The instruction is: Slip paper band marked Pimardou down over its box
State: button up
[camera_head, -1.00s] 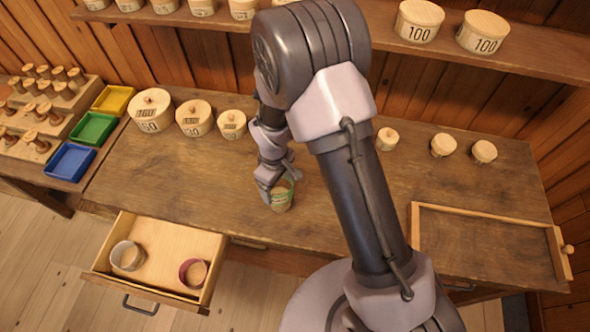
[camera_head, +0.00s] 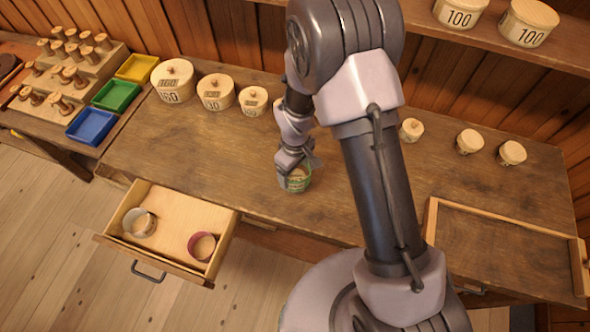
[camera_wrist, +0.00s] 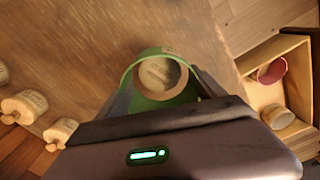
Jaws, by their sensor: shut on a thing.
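A green paper band (camera_head: 299,185) is at the worktop's front middle, with the tan round top of a small box (camera_head: 297,175) inside its ring. My gripper (camera_head: 300,165) is shut on the band from above. The wrist view shows the green band (camera_wrist: 170,106) between my fingers and the round box top (camera_wrist: 161,75) within it, with a gap around part of the box. I cannot tell how far down the band sits. Any name on it is unreadable.
An open drawer (camera_head: 180,222) in front at left holds a pale ring (camera_head: 139,222) and a maroon ring (camera_head: 203,246). Lidded round boxes (camera_head: 216,92) stand at the back. Coloured trays (camera_head: 116,95) are at left and a wooden-edged tray (camera_head: 432,220) at right. The worktop around my gripper is mostly clear.

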dwell(0.4)
jog(key=shift+f+b, duration=0.65)
jog(key=shift+f, duration=0.05)
jog(key=shift+f+b, duration=0.5)
jog(key=shift+b, duration=0.05)
jog(key=shift+f, duration=0.2)
dwell(0.5)
jog(key=o, duration=1.4)
jog(key=shift+r, duration=0.1)
